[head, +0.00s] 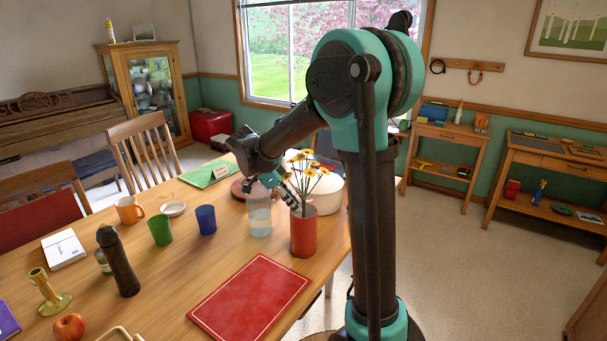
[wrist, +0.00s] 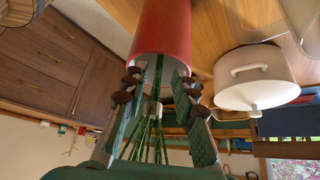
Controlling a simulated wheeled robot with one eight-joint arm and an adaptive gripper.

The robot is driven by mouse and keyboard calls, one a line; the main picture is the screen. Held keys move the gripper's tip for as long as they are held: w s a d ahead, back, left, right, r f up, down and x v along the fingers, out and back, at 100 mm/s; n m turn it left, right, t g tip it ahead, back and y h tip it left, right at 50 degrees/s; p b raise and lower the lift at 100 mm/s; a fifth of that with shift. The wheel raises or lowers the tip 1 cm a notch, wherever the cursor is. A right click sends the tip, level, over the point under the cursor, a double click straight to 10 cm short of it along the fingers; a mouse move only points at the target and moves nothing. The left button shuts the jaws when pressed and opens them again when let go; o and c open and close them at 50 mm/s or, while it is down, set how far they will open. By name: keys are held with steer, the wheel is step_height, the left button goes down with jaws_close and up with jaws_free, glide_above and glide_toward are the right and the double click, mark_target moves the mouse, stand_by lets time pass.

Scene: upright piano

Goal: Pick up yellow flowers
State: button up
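The yellow flowers (head: 310,172) stand upright in a red vase (head: 304,232) near the table's far right end. My gripper (head: 290,196) is at the flowers, just above the vase rim and coming from the left. In the wrist view, the green stems (wrist: 153,135) show between the two spread fingers of my gripper (wrist: 160,82), with the red vase (wrist: 162,28) beyond the fingertips. My gripper looks open, with gaps between fingers and stems. Whether a finger touches a stem is hard to tell. The blossoms are not clear in the wrist view.
A clear glass container (head: 259,214) stands close left of the vase. A white lidded pot (head: 328,192) is close behind it, also in the wrist view (wrist: 255,75). A red mat (head: 250,298) lies in front. Blue (head: 206,219) and green (head: 160,229) cups stand farther left.

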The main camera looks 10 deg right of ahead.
mark_target(304, 215)
steer(key=shift+x, duration=3.15)
jaws_close()
